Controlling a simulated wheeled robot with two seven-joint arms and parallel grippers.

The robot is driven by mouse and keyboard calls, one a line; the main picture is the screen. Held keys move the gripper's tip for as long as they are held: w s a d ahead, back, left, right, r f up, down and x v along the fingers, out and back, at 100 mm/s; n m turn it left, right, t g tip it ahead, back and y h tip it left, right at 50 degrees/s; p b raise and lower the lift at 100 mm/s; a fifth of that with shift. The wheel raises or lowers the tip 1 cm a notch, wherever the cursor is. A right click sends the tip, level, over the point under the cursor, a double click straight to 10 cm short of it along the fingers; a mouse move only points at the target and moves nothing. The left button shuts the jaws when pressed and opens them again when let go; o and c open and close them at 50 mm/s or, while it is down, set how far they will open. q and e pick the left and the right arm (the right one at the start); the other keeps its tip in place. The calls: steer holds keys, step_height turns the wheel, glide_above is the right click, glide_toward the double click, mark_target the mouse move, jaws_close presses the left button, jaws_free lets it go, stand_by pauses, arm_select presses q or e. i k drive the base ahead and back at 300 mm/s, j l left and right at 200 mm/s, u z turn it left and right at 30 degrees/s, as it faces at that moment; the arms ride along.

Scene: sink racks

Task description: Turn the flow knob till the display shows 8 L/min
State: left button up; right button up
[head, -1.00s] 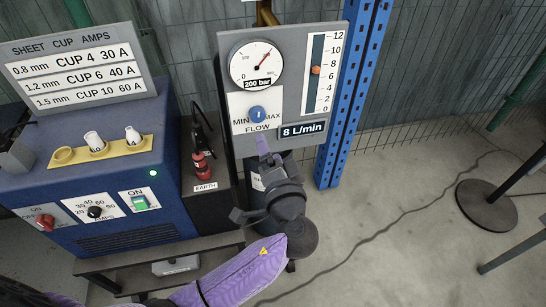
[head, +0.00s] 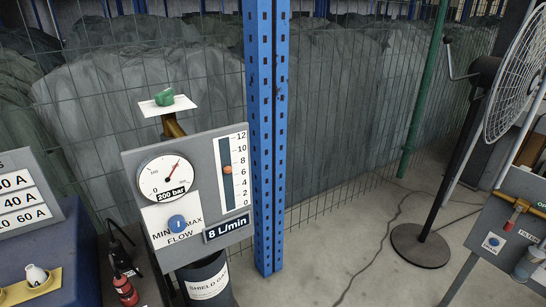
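The blue flow knob (head: 177,224) sits low on the grey panel (head: 228,138) in the head view, between the MIN and MAX marks. Its white pointer line is upright or nearly so. The dark display (head: 226,229) to its right reads 8 L/min. Above the display, an orange float (head: 228,170) sits around the 6 to 8 marks of the vertical scale. The pressure gauge (head: 163,177) above the knob is labelled 200 bar. Neither of my grippers is in view, and nothing touches the knob.
A blue post (head: 265,140) stands right of the panel. A green valve handle (head: 164,97) tops the panel. A fan (head: 420,246) and another grey panel (head: 505,225) stand at right.

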mark_target(176, 224)
steer(key=k+l, duration=0.75)
steer(key=i+l+u, duration=0.05)
steer(key=l, duration=0.1)
